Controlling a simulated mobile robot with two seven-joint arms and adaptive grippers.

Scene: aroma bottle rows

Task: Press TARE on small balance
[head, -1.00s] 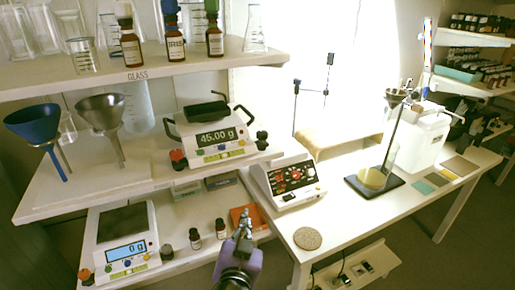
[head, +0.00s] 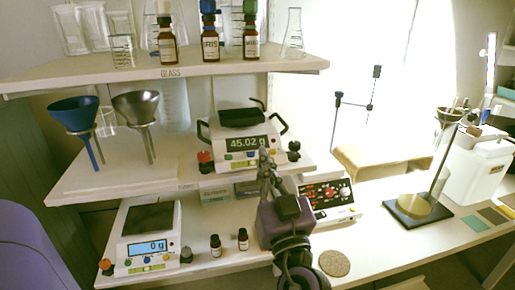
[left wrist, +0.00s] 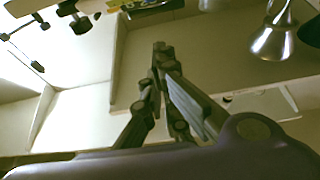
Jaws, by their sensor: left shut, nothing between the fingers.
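Two balances show in the head view. One balance (head: 241,152), on the middle shelf, reads 45.02 g, has a dark pan on top and a row of coloured buttons on its front panel. The other balance (head: 147,231), on the lower surface, reads 0 g. I cannot tell for sure which is the small one, and the TARE label is not readable. My left gripper (head: 265,158) is shut and empty, its tips in front of the right part of the middle-shelf balance's panel. In the left wrist view, its closed fingertips (left wrist: 160,50) point toward the shelf, touching nothing visible.
A blue funnel (head: 74,112) and a steel funnel (head: 136,105) stand left on the middle shelf. Several bottles and glassware fill the upper shelf (head: 200,68). A device with red displays (head: 325,193) stands right of my arm. Two small bottles (head: 215,245) stand below.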

